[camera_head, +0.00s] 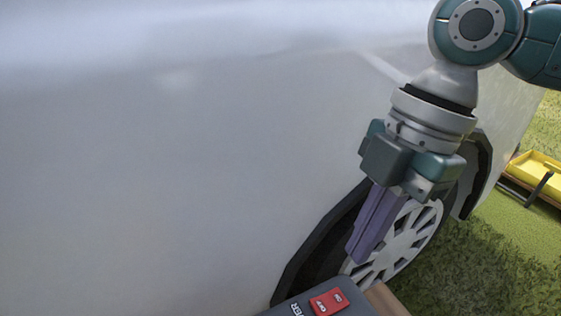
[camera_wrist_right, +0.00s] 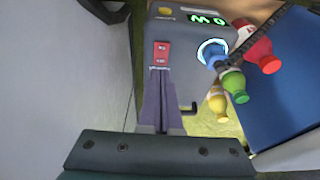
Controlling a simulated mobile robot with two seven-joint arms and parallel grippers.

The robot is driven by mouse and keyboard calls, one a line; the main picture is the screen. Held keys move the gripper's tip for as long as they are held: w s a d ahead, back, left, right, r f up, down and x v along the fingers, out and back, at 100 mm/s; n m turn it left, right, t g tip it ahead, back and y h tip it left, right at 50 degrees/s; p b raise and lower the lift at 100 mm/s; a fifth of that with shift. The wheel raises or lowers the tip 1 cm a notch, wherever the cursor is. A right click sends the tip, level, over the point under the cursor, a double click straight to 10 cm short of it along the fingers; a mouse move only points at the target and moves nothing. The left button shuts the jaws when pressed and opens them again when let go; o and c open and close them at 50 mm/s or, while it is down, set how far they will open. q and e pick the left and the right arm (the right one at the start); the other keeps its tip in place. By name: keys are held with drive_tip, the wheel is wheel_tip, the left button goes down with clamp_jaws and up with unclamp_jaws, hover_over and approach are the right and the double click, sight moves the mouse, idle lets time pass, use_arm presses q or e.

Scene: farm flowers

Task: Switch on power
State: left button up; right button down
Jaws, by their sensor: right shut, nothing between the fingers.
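A red power switch (camera_head: 329,302) marked ON and OFF sits on a dark grey box (camera_head: 352,296) at the bottom of the head view. The switch also shows in the right wrist view (camera_wrist_right: 161,52), on the top of the box (camera_wrist_right: 187,85). My right gripper (camera_head: 357,256) points down with its purple fingers shut and empty, above the switch in the head picture. In the wrist view its fingertips (camera_wrist_right: 158,73) appear just below the switch; I cannot tell whether they touch it. My left gripper is not in view.
A large white vehicle (camera_head: 150,150) with a wheel (camera_head: 412,235) fills the head view. The box has a lit green display (camera_wrist_right: 207,19) and a glowing ring (camera_wrist_right: 211,46). Several coloured bottles and a blue surface (camera_wrist_right: 280,85) lie right. A yellow tray (camera_head: 535,172) is on the grass.

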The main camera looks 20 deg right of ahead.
drive_tip(key=d+p+v, duration=0.1)
drive_tip(key=p+v, duration=0.1)
drive_tip(key=v, duration=0.4)
idle(0.3)
